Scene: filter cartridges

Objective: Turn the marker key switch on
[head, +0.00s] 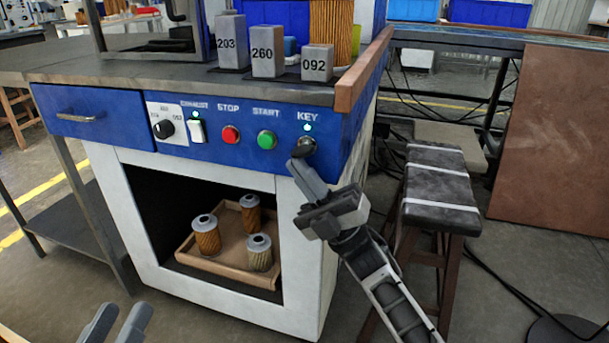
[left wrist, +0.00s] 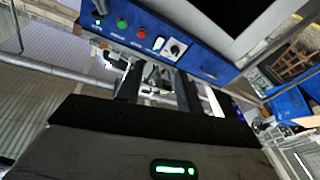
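The key switch (head: 308,145) is a dark round knob under the label KEY, at the right end of the blue panel. A small green light (head: 308,127) above it is lit. My right gripper (head: 297,166) reaches up to the switch, its fingertips at or just below the knob. Its fingers overlap from this side, so I cannot tell whether they grip anything. My left gripper (head: 117,322) is low at the bottom left, open and empty, well away from the panel. Its parted fingers also show in the left wrist view (left wrist: 158,85).
The panel also holds a green START button (head: 267,140), a red STOP button (head: 230,135), a white rocker switch (head: 197,130) and a dial (head: 164,129). Filters stand in a tray (head: 226,273) below. Numbered blocks (head: 268,55) stand on top. A stool (head: 440,190) is at right.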

